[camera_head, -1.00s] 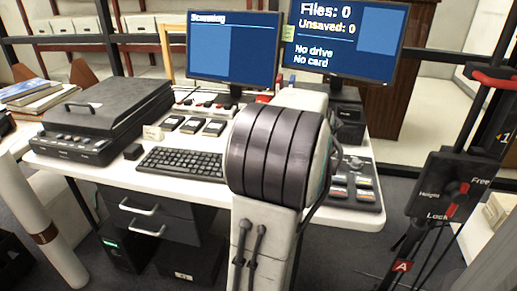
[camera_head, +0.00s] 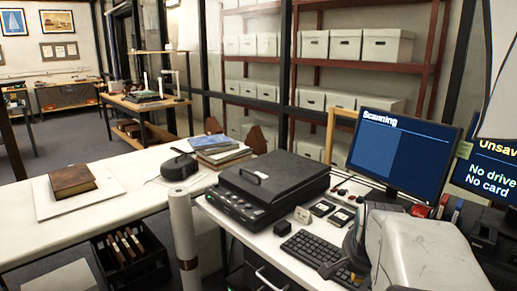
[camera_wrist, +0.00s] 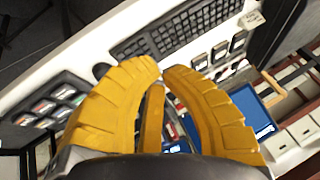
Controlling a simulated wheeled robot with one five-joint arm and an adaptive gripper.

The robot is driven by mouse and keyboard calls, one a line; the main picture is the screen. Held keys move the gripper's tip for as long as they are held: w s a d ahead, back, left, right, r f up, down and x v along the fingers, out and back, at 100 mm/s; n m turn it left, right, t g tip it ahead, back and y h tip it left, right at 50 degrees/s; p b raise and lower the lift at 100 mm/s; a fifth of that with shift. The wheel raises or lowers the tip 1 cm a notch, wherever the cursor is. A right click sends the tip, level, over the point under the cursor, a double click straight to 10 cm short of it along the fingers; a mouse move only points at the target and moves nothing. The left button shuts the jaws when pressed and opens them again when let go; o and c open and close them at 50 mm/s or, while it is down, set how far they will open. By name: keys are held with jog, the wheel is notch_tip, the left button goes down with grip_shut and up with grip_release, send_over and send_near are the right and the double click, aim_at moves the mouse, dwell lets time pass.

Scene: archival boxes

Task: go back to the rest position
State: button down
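My gripper (camera_wrist: 162,72) shows in the wrist view as two thick yellow fingers. Their tips come together, with only a thin gap between them, and nothing is held there. The fingers are over the desk with the keyboard (camera_wrist: 170,35), apart from it as far as I can tell. In the head view my pale arm fills the lower right corner, in front of the desk. The gripper's fingers cannot be made out in that view.
The white desk carries a black scanner (camera_head: 270,185), a keyboard (camera_head: 312,252) and a monitor (camera_head: 400,150). A brown book (camera_head: 72,179) lies on a white table at left. A black crate (camera_head: 130,262) stands below. Shelves with boxes (camera_head: 388,45) stand behind.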

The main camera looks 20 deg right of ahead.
jog(key=s+a+r+n+y+p, duration=0.1)
jog(key=s+a+r+n+p, duration=0.1)
jog(key=a+n, duration=0.3)
jog(key=s+a+r+n+g+y+p, duration=0.1)
jog(key=a+n+p, duration=0.4)
jog(key=a, duration=0.6)
jog(key=s+a+r+n+y+p, duration=0.2)
jog(key=s+a+r+n, duration=0.3)
jog(key=a, duration=0.3)
jog(key=shift+s+n+y+p, duration=0.3)
jog(key=shift+n+p, duration=0.1)
jog(key=shift+p, duration=0.45)
jog(key=shift+w+a, duration=0.1)
